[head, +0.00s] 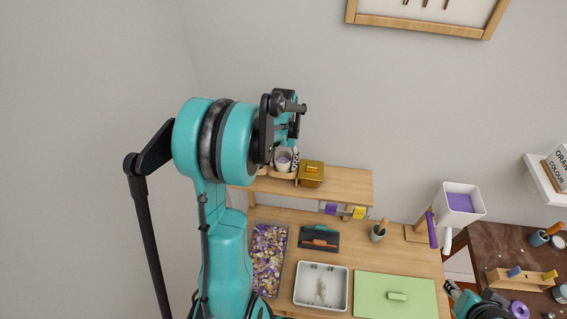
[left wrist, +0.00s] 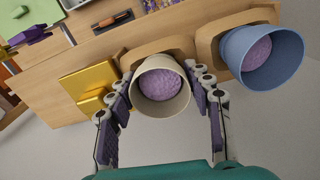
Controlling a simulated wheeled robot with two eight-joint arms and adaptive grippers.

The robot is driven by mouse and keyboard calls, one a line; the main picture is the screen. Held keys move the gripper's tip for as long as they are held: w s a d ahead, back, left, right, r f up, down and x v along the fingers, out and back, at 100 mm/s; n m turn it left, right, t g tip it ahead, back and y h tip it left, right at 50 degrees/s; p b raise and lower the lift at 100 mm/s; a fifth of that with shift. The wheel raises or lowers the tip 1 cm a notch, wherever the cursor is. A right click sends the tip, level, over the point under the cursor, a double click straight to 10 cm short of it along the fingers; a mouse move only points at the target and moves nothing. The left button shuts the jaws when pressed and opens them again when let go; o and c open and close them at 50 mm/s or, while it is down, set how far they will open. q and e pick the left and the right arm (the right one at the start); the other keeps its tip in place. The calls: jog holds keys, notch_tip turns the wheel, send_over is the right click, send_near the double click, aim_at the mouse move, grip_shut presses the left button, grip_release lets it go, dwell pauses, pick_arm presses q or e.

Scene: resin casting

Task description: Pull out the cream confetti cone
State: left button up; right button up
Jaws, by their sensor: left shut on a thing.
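The cream confetti cone (left wrist: 146,107) shows in the left wrist view as a cream cup with purple filling, set in a wooden holder (left wrist: 140,50). It also shows in the head view (head: 283,166), partly hidden by my left arm. My left gripper (left wrist: 161,85) has one finger on each side of the cone and is shut on it. In the head view the left gripper (head: 284,140) is over the wooden shelf. My right gripper (head: 455,292) shows small at the lower right of the head view; its jaws are not clear.
A blue cone (left wrist: 232,47) with purple filling stands in a holder right beside the cream one. A gold box (head: 311,173) is close on the other side. Below the shelf (head: 345,184), the bench holds a confetti tray (head: 284,252), a white tray (head: 300,291) and a green mat (head: 372,286).

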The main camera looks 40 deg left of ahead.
pick_arm(q)
jog(key=shift+c, duration=0.9)
jog(key=shift+r+p, duration=0.3)
jog(key=shift+r, duration=0.35)
jog(key=shift+r+p, duration=2.15)
jog(key=shift+r, duration=1.3)
jog(key=shift+c, duration=0.2)
